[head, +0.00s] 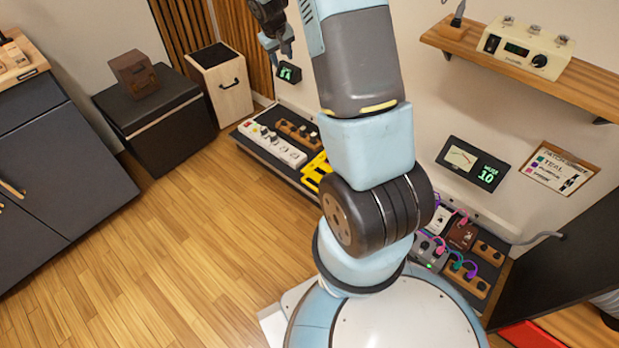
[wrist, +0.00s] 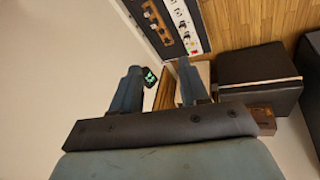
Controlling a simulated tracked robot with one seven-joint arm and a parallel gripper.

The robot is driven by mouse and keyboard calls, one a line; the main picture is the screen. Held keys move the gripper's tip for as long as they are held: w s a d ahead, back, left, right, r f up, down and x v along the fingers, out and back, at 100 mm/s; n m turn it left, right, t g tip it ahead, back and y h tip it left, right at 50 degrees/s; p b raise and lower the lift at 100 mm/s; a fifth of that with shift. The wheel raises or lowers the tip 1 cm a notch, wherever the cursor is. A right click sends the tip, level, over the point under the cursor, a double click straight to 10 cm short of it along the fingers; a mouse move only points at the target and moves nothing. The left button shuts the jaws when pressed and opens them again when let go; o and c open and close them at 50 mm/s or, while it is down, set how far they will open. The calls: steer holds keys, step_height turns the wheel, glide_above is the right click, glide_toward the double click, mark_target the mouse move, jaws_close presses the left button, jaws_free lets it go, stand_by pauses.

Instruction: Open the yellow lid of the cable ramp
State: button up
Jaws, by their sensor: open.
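The yellow lid of the cable ramp (head: 316,172) shows in the head view on the long dark board by the wall. It looks down, and my arm hides its right part. My gripper (head: 277,48) is high at the top of the head view, up and left of the lid and well apart from it. In the wrist view my gripper (wrist: 158,82) has its two fingers spread with nothing between them. The lid does not show in the wrist view.
The dark board (head: 256,153) carries a white power strip (head: 276,144) and brown pedal boxes (head: 298,133). Pedals with coloured cables (head: 459,262) lie right of my arm. A black box (head: 157,128) and a wooden speaker (head: 221,84) stand left. The wood floor (head: 190,240) is clear.

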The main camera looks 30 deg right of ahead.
steer(key=a+x, duration=0.1)
steer(key=x, duration=1.3)
steer(key=n+g, duration=0.2)
steer(key=n, duration=0.1)
glide_toward(310, 185)
steer(key=shift+y, duration=0.4)
steer(key=f, duration=0.2)
steer(key=d+f, duration=0.1)
steer(key=f, duration=0.2)
steer(key=d+f, duration=0.1)
steer(key=f, duration=0.2)
steer(key=shift+w+d+f, duration=0.1)
steer(key=shift+w+d, duration=0.05)
steer(key=shift+w, duration=0.15)
jaws_close()
